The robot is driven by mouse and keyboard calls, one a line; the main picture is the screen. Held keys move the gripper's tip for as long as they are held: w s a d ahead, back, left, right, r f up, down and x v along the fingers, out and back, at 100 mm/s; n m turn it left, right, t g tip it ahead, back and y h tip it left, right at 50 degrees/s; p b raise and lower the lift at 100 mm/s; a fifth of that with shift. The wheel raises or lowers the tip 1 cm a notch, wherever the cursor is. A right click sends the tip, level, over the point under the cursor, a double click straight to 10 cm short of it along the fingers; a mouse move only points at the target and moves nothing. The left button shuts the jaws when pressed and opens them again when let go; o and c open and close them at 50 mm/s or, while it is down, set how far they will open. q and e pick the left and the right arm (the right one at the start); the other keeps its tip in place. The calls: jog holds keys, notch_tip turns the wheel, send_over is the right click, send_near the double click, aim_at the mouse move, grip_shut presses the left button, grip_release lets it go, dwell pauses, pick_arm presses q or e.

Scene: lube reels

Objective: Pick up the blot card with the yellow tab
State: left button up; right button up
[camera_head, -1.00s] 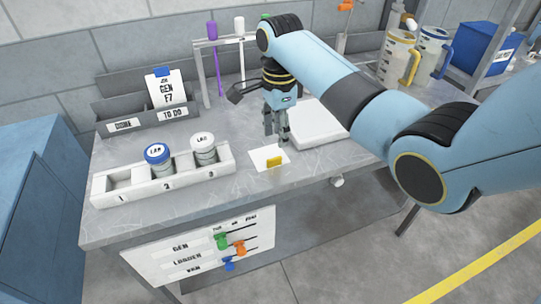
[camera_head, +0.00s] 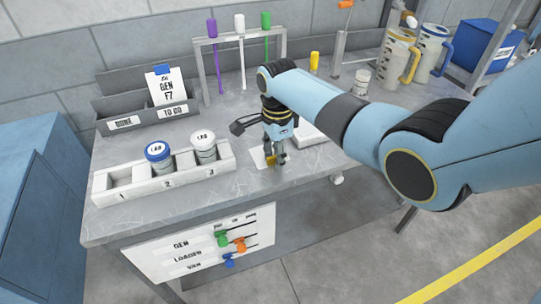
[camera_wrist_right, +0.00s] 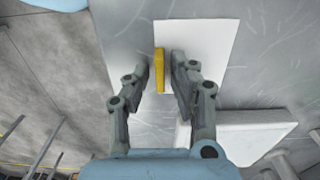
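The white blot card (camera_head: 257,158) lies flat on the grey bench near its front edge. Its upright yellow tab (camera_wrist_right: 159,72) shows clearly in the right wrist view, and the card (camera_wrist_right: 205,35) spreads out under and past the fingers there. My right gripper (camera_head: 273,160) points down over the card. In the right wrist view its fingers (camera_wrist_right: 161,62) are apart, one on each side of the tab, with a small gap visible on the left. In the head view the fingers hide most of the tab. My left gripper is not in view.
A white slab (camera_head: 308,136) lies just right of the gripper, partly hidden by my arm. A white rack (camera_head: 115,192) with two lidded jars stands left. Behind are card bins (camera_head: 140,125) and a stand with coloured rods (camera_head: 240,38). Jugs (camera_head: 398,55) stand back right.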

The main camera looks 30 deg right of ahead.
grip_shut()
